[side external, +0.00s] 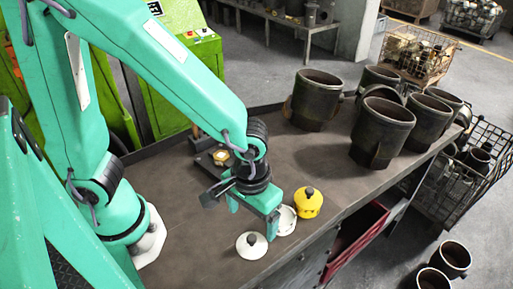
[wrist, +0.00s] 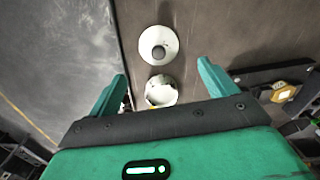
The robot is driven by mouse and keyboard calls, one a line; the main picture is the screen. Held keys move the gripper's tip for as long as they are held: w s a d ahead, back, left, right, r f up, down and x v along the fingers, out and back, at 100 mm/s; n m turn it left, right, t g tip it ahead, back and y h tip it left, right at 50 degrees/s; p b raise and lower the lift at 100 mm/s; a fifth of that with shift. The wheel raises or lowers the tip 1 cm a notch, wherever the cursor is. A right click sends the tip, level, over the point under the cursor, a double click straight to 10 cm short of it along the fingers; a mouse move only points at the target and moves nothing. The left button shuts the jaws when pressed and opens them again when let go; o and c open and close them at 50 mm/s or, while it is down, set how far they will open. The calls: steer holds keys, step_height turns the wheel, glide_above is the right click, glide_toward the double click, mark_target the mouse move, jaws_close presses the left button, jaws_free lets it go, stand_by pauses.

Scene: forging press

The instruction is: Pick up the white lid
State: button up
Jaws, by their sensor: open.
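The white lid (side external: 251,245) lies on the dark workbench near its front edge, its dark knob upward. In the wrist view the white lid (wrist: 158,35) is beyond my fingertips, centred between them. A white round pot (side external: 286,221) stands behind the lid to the right; in the wrist view the white pot (wrist: 161,90) is between my fingers. A yellow pot (side external: 308,203) with a dark knob stands beside it; only a sliver of yellow shows in the wrist view. My gripper (side external: 255,218) is open and empty, above the bench just behind the lid.
Several large dark metal cylinders (side external: 383,130) stand on the right of the workbench (side external: 200,235). A dark block with a brass piece (side external: 222,156) sits behind my gripper. Wire baskets (side external: 470,175) stand beyond the bench. The bench left of the lid is clear.

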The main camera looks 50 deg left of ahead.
mark_target(252, 237)
steer(key=shift+s+d, duration=0.2)
steer(key=shift+s, duration=0.05)
steer(key=shift+f, duration=0.15)
steer(key=shift+f, duration=1.2)
steer(key=shift+f, duration=0.1)
steer(key=shift+w+a+f, duration=0.1)
steer(key=shift+f, duration=2.4)
steer(key=c, duration=1)
